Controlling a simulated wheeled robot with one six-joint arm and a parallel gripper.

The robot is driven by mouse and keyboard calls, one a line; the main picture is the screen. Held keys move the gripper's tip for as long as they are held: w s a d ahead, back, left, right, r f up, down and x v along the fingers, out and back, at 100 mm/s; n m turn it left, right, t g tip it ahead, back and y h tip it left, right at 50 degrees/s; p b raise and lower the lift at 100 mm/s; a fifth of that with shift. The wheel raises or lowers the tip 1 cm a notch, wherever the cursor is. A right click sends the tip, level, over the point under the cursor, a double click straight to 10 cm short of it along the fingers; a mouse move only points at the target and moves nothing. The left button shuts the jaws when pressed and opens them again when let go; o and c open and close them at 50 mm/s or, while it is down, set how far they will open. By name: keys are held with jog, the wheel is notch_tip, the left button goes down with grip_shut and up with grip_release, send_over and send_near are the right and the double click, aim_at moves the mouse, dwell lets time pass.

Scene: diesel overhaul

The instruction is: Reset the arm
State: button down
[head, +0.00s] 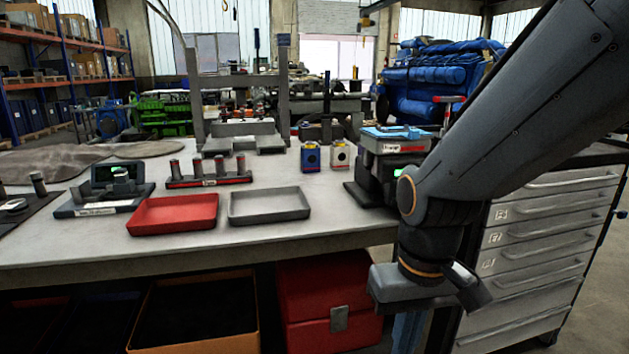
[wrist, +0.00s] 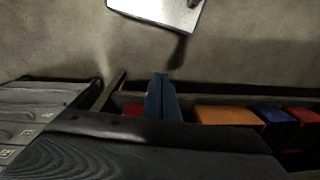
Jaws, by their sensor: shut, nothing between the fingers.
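My arm comes in from the upper right of the head view and bends down in front of the bench's right end. My gripper (head: 406,335) points down there, beside the drawer cabinet, with its lower end cut off by the frame edge. In the wrist view my gripper (wrist: 162,90) shows as two blue fingers pressed together, with nothing between them. It hangs clear of the bench top.
The bench (head: 330,236) carries a red tray (head: 173,213), a grey tray (head: 269,205) and a black device (head: 376,180) near its right end. Below are an orange bin (head: 196,340) and a red toolbox (head: 330,305). A drawer cabinet (head: 540,222) stands at right.

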jog(key=d+r+m+p, duration=0.1)
jog(key=d+r+p, duration=0.4)
jog(key=p, duration=0.4)
jog(key=shift+s+d+r+m, duration=0.3)
jog(key=shift+s+d+r, duration=0.05)
jog(key=shift+d+r, duration=0.05)
